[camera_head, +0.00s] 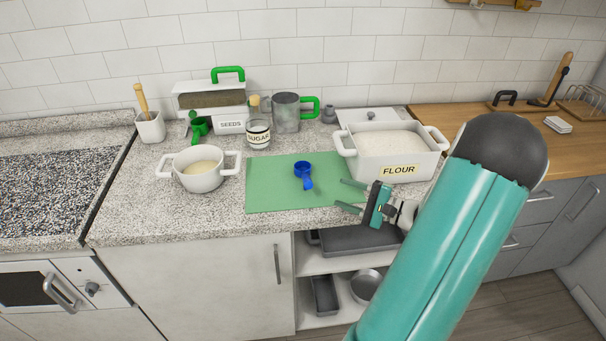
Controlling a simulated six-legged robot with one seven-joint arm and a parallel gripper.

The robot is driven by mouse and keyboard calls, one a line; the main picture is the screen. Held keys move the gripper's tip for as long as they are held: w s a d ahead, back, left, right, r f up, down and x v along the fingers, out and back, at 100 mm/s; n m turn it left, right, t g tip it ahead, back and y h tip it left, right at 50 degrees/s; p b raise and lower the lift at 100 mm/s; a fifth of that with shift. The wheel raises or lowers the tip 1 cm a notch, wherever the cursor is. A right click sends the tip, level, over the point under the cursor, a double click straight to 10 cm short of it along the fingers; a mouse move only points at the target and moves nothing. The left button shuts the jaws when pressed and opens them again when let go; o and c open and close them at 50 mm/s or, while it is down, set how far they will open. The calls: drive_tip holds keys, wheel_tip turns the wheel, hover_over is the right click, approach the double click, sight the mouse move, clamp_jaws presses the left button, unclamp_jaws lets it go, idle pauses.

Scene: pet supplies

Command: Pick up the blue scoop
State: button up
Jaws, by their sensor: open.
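The blue scoop (303,170) lies on the green mat (268,192) on the counter, its round cup toward the back and its handle toward the front. My gripper (346,195) is at the right front part of the mat, to the right of the scoop and a little nearer the front. Its two green fingers are spread apart and point left toward the scoop. Nothing is between them, and they do not touch the scoop. Whether the fingers touch the mat I cannot tell.
The white flour box (402,170) stands close behind and right of my gripper. A white pot (199,180) stands left of the mat. A sugar jar (258,137), a metal cup with green handle (286,112) and a seeds box (231,126) stand behind. The mat around the scoop is clear.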

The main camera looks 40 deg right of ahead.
sight(305, 175)
drive_tip(key=x, duration=1.3)
drive_tip(key=shift+w+a+r, duration=0.15)
drive_tip(key=shift+w, duration=0.1)
clamp_jaws()
